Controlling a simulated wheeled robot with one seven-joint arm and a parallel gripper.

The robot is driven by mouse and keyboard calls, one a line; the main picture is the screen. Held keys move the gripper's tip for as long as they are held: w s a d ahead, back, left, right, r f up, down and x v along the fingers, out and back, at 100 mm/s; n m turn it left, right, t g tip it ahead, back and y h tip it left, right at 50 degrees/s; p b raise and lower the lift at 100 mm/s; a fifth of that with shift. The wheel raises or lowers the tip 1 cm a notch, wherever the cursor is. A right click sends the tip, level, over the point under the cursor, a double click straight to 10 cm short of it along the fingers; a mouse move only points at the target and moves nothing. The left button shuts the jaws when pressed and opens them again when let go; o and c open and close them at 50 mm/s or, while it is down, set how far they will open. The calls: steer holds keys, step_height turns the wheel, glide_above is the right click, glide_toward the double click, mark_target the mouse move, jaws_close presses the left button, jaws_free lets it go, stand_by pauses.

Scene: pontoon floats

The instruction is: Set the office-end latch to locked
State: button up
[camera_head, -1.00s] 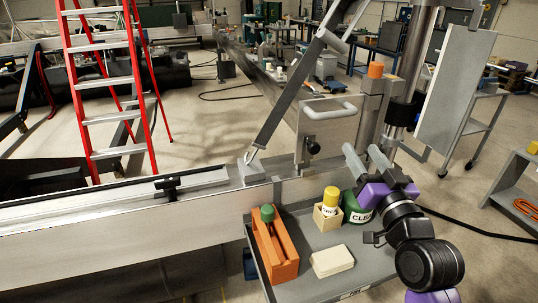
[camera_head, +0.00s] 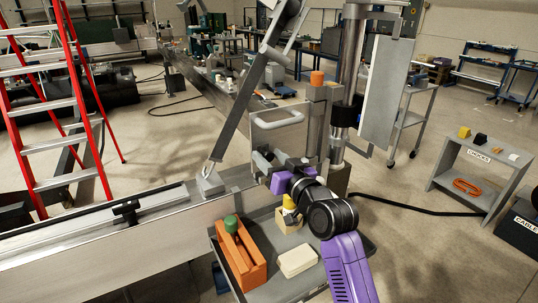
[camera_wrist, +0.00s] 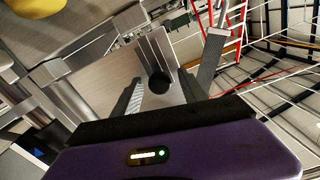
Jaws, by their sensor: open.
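A black round knob (camera_wrist: 158,83) sits on a flat grey metal plate (camera_wrist: 150,55) in the wrist view. It looks like the latch knob, but no label names its end. My gripper (camera_wrist: 160,92) is open, with one finger on each side of the knob. I cannot tell whether either finger touches it. In the head view my gripper (camera_head: 264,160) reaches to the handled plate (camera_head: 277,138) by the post and hides the knob there. A second black clamp-like fitting (camera_head: 126,210) sits on the long rail at the left.
A tray (camera_head: 292,292) below my arm holds an orange toolbox (camera_head: 240,262), a cream block (camera_head: 297,261) and a yellow-topped bottle (camera_head: 289,202). A sloping metal strut (camera_head: 238,115) stands left of the plate. A red ladder (camera_head: 50,110) is further left.

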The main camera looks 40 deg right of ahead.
steer(key=shift+w+d, duration=0.1)
steer(key=shift+w, duration=0.1)
steer(key=shift+c, duration=0.4)
jaws_close()
stand_by(1.0)
